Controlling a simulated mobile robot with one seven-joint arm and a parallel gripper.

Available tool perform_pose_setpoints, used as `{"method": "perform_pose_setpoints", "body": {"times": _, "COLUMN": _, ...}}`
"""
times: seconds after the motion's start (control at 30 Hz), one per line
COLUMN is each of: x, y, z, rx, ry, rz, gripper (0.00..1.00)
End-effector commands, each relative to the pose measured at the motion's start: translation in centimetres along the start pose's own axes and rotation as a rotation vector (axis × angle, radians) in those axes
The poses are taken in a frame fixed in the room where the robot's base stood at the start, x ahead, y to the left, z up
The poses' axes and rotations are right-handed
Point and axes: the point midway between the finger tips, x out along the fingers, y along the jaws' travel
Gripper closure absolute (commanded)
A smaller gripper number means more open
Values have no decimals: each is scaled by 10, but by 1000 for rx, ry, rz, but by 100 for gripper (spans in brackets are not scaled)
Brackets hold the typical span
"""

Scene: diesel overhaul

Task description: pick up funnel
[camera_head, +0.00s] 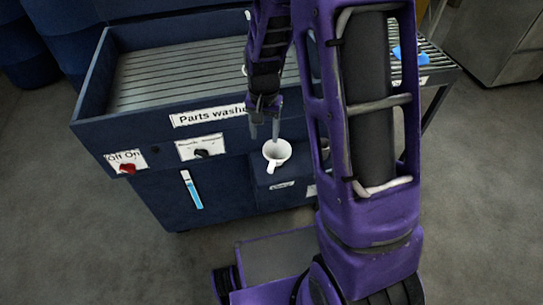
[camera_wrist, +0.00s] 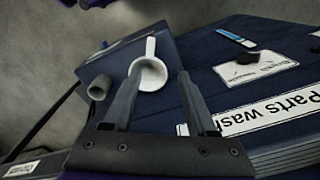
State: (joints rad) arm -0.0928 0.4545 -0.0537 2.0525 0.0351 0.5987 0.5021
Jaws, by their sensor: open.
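The funnel (camera_head: 277,153) is white, with a round open mouth and a short handle-like part. It sits on a dark blue box-like ledge (camera_head: 262,192) at the front of the parts washer. In the wrist view the funnel (camera_wrist: 152,76) shows between and beyond the fingers, its narrow part pointing up in the picture. My gripper (camera_head: 265,134) is open and empty, its fingers pointing down just above the funnel. In the wrist view my gripper (camera_wrist: 160,74) has its left finger overlapping the funnel's edge; I cannot tell if they touch.
The parts washer (camera_head: 140,133) stands behind, with a ribbed basin, a red knob (camera_head: 128,168) and a black knob (camera_head: 202,153). A grey cylindrical piece (camera_wrist: 99,87) is left of the funnel in the wrist view. A slatted table (camera_head: 432,70) is at right.

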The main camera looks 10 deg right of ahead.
Motion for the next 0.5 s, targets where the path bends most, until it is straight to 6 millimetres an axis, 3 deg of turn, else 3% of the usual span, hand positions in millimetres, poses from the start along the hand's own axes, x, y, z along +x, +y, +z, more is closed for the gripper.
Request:
{"method": "perform_pose_setpoints", "body": {"times": 0.13, "x": 14, "y": 17, "z": 2, "rx": 42, "ry": -40, "rz": 18, "gripper": 43}}
{"method": "perform_pose_setpoints", "body": {"times": 0.5, "x": 93, "y": 18, "z": 4, "rx": 39, "ry": -39, "rz": 19, "gripper": 43}}
